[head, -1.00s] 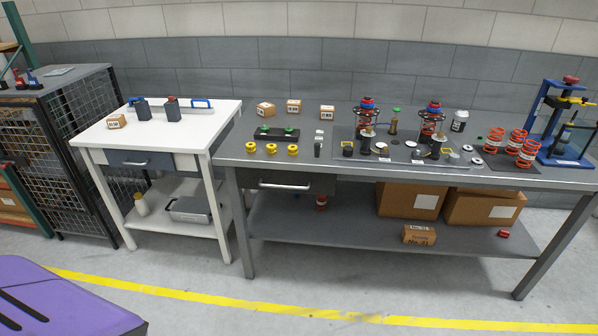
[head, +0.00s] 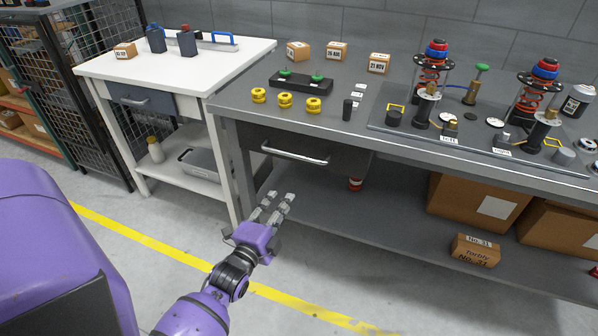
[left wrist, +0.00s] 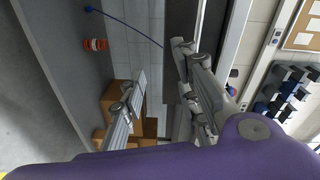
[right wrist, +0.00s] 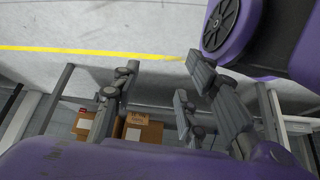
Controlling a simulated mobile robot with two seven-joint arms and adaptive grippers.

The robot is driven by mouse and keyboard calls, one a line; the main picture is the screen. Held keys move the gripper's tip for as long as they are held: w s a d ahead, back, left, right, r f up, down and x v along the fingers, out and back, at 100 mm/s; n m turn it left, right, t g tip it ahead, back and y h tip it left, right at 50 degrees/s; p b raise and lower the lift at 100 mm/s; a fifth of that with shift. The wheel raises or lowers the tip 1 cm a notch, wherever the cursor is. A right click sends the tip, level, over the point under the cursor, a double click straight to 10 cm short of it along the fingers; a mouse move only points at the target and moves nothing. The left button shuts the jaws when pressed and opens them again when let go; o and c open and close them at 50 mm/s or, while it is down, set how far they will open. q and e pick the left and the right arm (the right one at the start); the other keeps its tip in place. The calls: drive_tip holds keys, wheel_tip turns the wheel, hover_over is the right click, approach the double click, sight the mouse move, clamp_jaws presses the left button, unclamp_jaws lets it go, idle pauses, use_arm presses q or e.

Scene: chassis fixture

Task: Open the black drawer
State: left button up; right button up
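The black drawer (head: 335,157) is under the grey workbench top at its left end and looks closed. Its silver bar handle (head: 294,153) runs across the front. My left gripper (head: 281,196) is in front of and below the handle, apart from it, with its fingers pointing toward the bench. The left wrist view shows this gripper (left wrist: 160,65) open and empty. My right gripper is outside the head view. In the right wrist view, the right gripper (right wrist: 162,62) is open and empty above the floor, and I cannot make out the drawer there.
A white table (head: 110,68) with a dark drawer (head: 143,99) stands left of the grey workbench (head: 232,101). Yellow spools (head: 285,100) and a spring fixture (head: 431,75) are on the bench. Cardboard boxes (head: 475,207) sit on its lower shelf (head: 365,222). Floor in front is clear.

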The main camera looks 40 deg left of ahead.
use_arm(q)
drive_tip(key=m+t+y+b, duration=0.2)
approach(294, 157)
drive_tip(key=f+x, duration=0.1)
drive_tip(key=x, duration=0.9)
drive_tip(key=shift+w+a+r, duration=0.2)
drive_tip(key=shift+w+r, duration=0.1)
drive_tip(key=shift+r, duration=0.15)
use_arm(e)
drive_tip(key=shift+w+f, duration=1.05)
drive_tip(key=shift+w, duration=0.1)
use_arm(q)
clamp_jaws()
use_arm(e)
drive_tip(key=shift+a, duration=0.1)
drive_tip(key=shift+w, duration=0.1)
